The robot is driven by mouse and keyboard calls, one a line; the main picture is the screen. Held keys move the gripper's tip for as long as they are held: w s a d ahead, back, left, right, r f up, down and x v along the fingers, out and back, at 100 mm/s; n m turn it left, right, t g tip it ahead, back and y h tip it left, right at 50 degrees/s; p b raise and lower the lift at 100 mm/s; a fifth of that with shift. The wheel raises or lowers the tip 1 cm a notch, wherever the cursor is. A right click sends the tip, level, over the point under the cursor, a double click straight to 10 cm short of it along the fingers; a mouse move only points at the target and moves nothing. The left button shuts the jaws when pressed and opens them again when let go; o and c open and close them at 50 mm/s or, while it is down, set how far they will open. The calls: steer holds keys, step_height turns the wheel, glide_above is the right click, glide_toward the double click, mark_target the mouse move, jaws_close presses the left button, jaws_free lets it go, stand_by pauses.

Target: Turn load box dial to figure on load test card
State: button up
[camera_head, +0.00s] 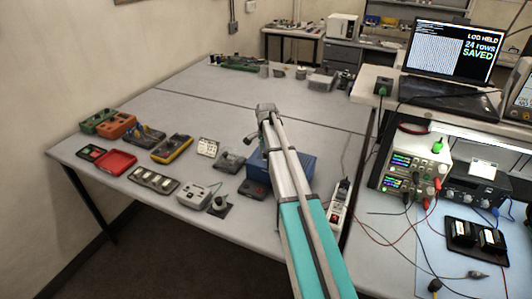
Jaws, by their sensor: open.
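My arm reaches up the middle of the picture from the bottom edge. My gripper (256,137) is at its far end, over the table; it is small and partly hidden, and I see nothing held. I cannot tell for sure which device is the load box. A pale grey box (194,195) with small controls stands near the front edge, left of my arm. Beside it is a dark round knob (219,203) on a black plate. A white printed card (207,147) stands farther back; another white card (483,168) is on a black instrument at the right. Their writing is unreadable.
A blue box (301,170) is partly behind my arm. Meters and trays, including a yellow one (171,148), fill the left of the table (210,105). A laptop (447,60) and power supplies (413,172) stand at right. The table's middle is mostly clear.

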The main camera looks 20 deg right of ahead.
jaws_close()
steer(key=shift+n, duration=0.3)
steer(key=n, duration=0.6)
steer(key=shift+s+n, duration=0.1)
steer(key=shift+n, duration=0.3)
steer(key=n, duration=0.4)
steer(key=shift+d, duration=0.1)
steer(key=shift+n, duration=2.2)
